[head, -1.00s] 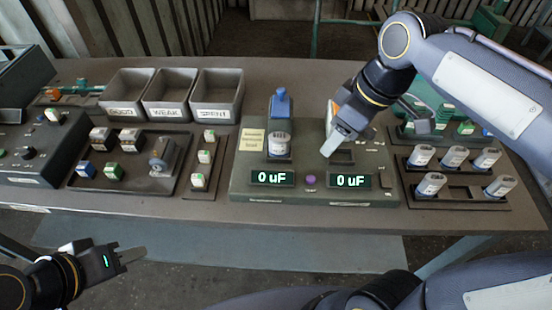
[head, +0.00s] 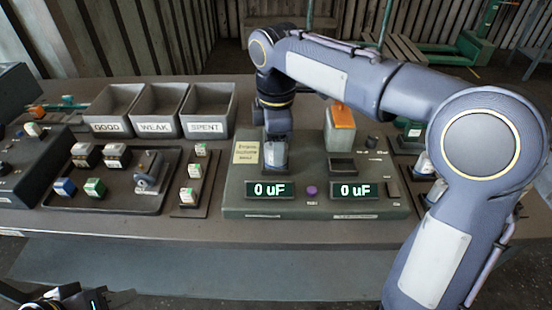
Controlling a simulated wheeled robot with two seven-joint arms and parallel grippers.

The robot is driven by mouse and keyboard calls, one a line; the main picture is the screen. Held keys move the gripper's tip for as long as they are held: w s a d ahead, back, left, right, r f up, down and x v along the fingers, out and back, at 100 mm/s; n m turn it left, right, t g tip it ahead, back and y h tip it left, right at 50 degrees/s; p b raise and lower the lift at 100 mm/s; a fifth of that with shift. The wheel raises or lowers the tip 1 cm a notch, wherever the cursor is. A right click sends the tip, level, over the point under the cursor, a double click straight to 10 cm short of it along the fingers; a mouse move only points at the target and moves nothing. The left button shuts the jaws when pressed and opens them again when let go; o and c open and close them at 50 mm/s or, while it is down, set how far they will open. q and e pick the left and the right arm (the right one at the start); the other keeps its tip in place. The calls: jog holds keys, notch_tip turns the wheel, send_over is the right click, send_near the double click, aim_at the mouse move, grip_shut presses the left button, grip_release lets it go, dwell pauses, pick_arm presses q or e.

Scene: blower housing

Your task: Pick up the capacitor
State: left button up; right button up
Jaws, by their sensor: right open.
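A pale capacitor (head: 275,158) stands in the left socket of the grey-green tester (head: 290,207), behind the left "0 uF" display. My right gripper (head: 276,150) is open and points down at this capacitor from above; its fingers and wrist hide much of it. I cannot tell whether the fingers touch it. More capacitors (head: 425,163) stand in the rack at the right, mostly hidden behind my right arm. My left gripper (head: 120,298) is low at the bottom left edge, partly cut off, away from the table; its opening is unclear.
Bins labelled GOOD (head: 108,108), WEAK (head: 155,110) and SPENT (head: 207,110) stand at the back left. A tray (head: 120,197) with small blocks lies before them.

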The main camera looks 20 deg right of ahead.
jog(key=shift+f, duration=0.7)
jog(key=c, duration=0.9)
jog(key=shift+r, duration=0.2)
